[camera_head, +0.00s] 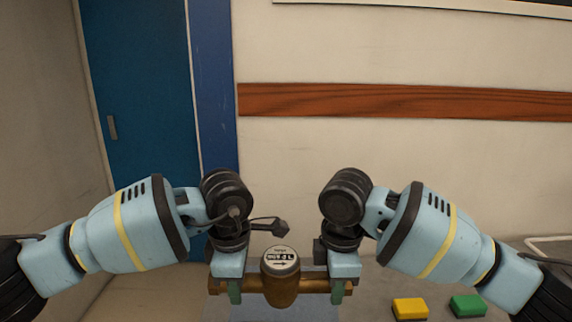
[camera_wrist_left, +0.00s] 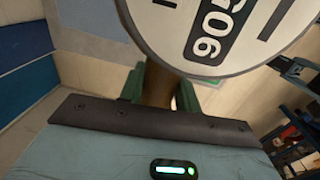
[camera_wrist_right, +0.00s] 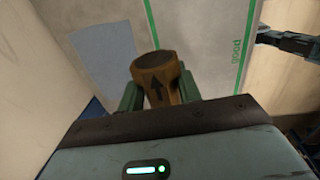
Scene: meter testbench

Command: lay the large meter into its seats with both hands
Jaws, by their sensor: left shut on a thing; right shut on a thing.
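The large meter (camera_head: 280,285) has a brass body and a round white dial facing up. It hangs level between my two grippers at the bottom of the head view. My left gripper (camera_head: 235,290) is shut on its left pipe end. In the left wrist view the dial (camera_wrist_left: 225,30) is very close, and brass shows between the green fingers. My right gripper (camera_head: 337,290) is shut on the right pipe end. In the right wrist view the brass end (camera_wrist_right: 158,78), marked with a dark arrow, sits between the fingers. I cannot make out the seats in any view.
A yellow block (camera_head: 409,309) and a green block (camera_head: 467,305) lie to the right of the meter. A grey-blue patch (camera_wrist_right: 105,55) and green lines with lettering mark the pale surface in the right wrist view. A wall and blue door (camera_head: 140,100) stand behind.

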